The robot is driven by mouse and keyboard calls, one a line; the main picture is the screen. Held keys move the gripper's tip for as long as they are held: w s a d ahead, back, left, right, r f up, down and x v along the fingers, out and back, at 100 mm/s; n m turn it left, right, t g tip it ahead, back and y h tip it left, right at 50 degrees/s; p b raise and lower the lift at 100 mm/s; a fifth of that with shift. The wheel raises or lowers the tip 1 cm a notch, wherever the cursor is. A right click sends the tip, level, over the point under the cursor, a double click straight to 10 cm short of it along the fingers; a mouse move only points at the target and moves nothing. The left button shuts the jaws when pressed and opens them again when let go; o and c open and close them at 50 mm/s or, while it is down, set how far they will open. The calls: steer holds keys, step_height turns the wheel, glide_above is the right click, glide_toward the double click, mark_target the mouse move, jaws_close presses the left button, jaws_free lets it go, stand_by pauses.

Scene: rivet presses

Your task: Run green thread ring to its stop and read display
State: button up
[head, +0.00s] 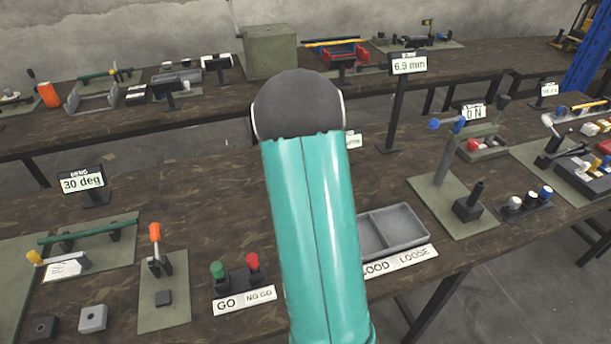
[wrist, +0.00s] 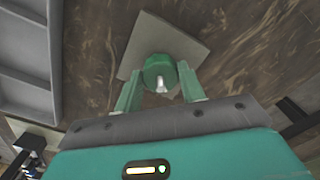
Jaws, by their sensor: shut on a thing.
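The green thread ring (wrist: 158,69) is seen in the wrist view, between the two fingertips of my gripper (wrist: 159,84). My gripper is shut on the ring. A short pale metal piece (wrist: 161,88) shows at the ring's near side; how far the ring sits along any thread cannot be told. A square grey-green plate (wrist: 150,28) lies behind the ring. In the head view my teal arm hides my gripper and the ring. A display (head: 408,65) on a tall post reads 6.6 mm. Another small display (head: 354,141) is mostly hidden behind my arm.
The GO and NO GO stand (head: 240,279) has a green and a red knob. A two-part grey tray (head: 428,237) stands right of my arm, behind a GOOD and LOOSE label. Displays reading 30 deg (head: 82,182) and 0 N (head: 473,112) stand left and right.

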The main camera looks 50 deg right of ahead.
steer(key=o, duration=1)
steer(key=shift+c, duration=0.2)
step_height(320, 180, up, 14)
stand_by(0.9)
